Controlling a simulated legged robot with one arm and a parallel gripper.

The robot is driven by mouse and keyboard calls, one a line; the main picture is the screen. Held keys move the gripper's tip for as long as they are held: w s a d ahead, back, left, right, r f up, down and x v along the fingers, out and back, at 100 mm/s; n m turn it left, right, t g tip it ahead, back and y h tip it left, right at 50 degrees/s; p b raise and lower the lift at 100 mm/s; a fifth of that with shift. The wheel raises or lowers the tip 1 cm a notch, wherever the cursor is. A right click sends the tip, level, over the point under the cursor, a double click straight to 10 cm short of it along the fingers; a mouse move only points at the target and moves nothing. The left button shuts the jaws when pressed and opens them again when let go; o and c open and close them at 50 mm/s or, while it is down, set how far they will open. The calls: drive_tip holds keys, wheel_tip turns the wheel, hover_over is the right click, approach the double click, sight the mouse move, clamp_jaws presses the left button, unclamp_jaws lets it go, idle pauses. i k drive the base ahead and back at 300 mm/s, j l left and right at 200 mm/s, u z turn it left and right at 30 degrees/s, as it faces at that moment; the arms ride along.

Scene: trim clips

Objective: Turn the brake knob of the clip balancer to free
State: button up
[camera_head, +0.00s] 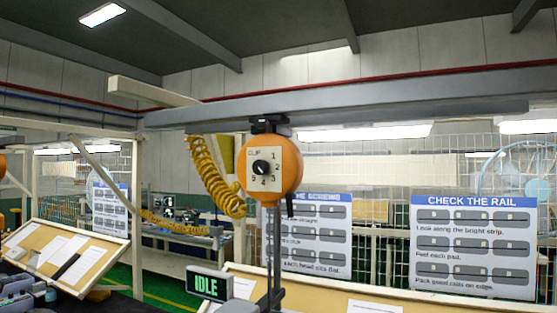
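The clip balancer (287,164) is a round orange housing hanging from the overhead grey rail. Its pale face plate (252,155) reads CLIP, with numbers 1 to 5 around a black knob (261,167). A small pale mark shows on this knob; its exact direction is too small to tell. A small black part (290,205) hangs at the housing's lower right; I cannot tell whether it belongs to the brake. No label reading free is legible. A dark vertical line or rod (276,245) runs down below the housing. My gripper is not in view.
A grey rail (370,106) crosses overhead. A yellow coiled hose (212,180) hangs left of the balancer. An IDLE display (209,284) stands below it. Sloped boards (108,250) and a CHECK THE RAIL sign (473,245) flank it. Wire mesh fencing stands behind.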

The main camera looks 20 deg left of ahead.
sight(260, 121)
drive_tip(key=u, duration=1.25)
